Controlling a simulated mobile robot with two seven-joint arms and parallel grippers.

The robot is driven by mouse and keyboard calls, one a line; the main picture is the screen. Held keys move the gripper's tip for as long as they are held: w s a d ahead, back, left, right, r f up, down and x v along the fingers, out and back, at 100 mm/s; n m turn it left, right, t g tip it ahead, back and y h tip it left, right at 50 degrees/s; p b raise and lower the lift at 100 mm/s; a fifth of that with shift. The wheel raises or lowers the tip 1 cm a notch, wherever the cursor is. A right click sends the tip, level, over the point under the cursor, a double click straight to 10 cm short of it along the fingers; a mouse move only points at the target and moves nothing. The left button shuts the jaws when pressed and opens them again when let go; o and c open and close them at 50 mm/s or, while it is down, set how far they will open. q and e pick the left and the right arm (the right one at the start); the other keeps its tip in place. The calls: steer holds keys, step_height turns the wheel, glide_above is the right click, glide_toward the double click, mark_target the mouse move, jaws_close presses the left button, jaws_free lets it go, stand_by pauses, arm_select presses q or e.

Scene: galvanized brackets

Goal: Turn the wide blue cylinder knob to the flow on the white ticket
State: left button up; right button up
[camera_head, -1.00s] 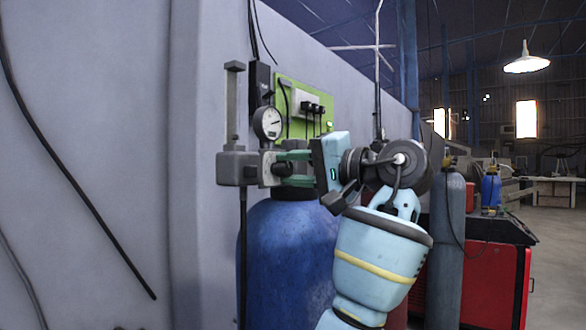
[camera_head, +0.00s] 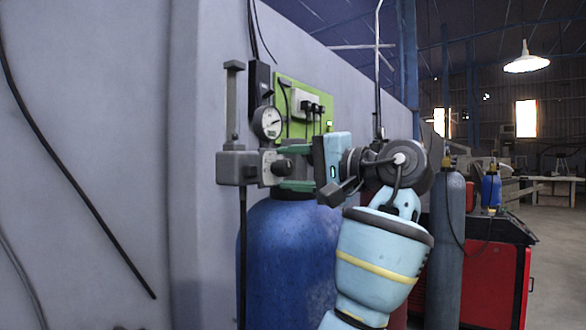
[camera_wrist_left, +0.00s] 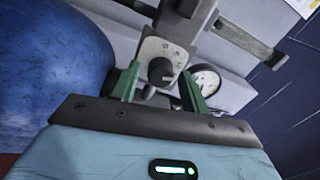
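The wide blue cylinder (camera_head: 285,260) stands against the wall. Its grey regulator block (camera_head: 236,168) carries a small dark round knob (camera_head: 280,168), which also shows in the left wrist view (camera_wrist_left: 160,71) on a light plate with small markings. My left gripper (camera_head: 284,168) is open at the knob, with one green finger above it and one below. In the left wrist view the fingers (camera_wrist_left: 159,76) stand on either side of the knob with gaps to both. The knob's exact setting is too small to read. A white paper (camera_wrist_left: 303,6) shows partly at the corner, unreadable.
A round gauge (camera_head: 268,122) sits just above the knob. A green panel (camera_head: 300,108) with a white box is on the wall behind. A grey cylinder (camera_head: 446,250) and a red cabinet (camera_head: 495,285) stand to the right. Open floor lies at far right.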

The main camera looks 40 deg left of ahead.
arm_select(q)
steer(key=shift+o, duration=0.2)
steer(key=shift+d, duration=0.1)
steer(key=d+b, duration=0.1)
steer(key=d, duration=0.6)
steer(key=shift+w+d, duration=0.3)
steer(key=shift+w, duration=0.1)
